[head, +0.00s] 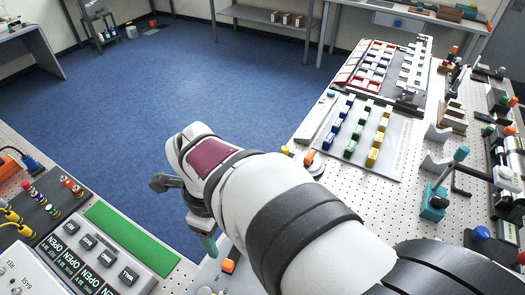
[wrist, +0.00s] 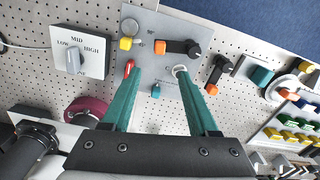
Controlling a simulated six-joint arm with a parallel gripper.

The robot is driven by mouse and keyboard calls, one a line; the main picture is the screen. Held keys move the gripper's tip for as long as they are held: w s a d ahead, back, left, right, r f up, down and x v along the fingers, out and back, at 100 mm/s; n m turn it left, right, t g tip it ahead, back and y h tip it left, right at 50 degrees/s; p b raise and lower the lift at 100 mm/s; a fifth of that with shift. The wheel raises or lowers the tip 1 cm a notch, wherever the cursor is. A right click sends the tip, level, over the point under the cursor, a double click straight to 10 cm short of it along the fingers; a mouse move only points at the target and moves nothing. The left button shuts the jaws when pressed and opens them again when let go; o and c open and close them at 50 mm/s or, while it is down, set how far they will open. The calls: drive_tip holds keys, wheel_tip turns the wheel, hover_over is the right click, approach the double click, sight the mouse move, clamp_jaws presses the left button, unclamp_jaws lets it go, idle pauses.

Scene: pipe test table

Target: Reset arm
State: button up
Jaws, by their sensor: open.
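My arm reaches from the lower right across the middle of the head view, bent with its wrist pointing down. My gripper (wrist: 158,76) is open and empty, its two teal fingers spread apart in the wrist view. Between and beyond the fingertips is a grey panel (wrist: 143,47) with a black lever with an orange end (wrist: 178,46), a yellow knob, a red-orange handle (wrist: 129,68) and a small teal knob (wrist: 156,90). I cannot tell whether the fingers touch the panel. In the head view a teal finger (head: 208,246) shows below the wrist; the rest is mostly hidden.
A LOW-MID-HIGH switch (wrist: 79,52) sits left of the fingers on white pegboard. The right table holds rows of coloured blocks (head: 357,134) and a teal-handled lever (head: 437,196). A panel with OPEN labels (head: 78,263) stands at lower left. Blue floor (head: 180,90) is clear between tables.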

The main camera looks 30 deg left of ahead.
wheel_tip(320, 180, up, 2)
drive_tip(key=shift+r, duration=0.2)
drive_tip(key=w+d+r+n, duration=0.2)
drive_tip(key=w+d, duration=0.1)
drive_tip(key=d, duration=0.8)
drive_tip(key=s+d+f+n+y, duration=0.1)
drive_tip(key=s+d+n, duration=0.3)
drive_tip(key=d, duration=0.4)
drive_tip(key=s+d+n, duration=0.3)
drive_tip(key=d+n, duration=0.1)
drive_tip(key=d, duration=0.5)
drive_tip(key=shift+s+d+f+y, duration=0.15)
drive_tip(key=shift+s+f+y, duration=0.25)
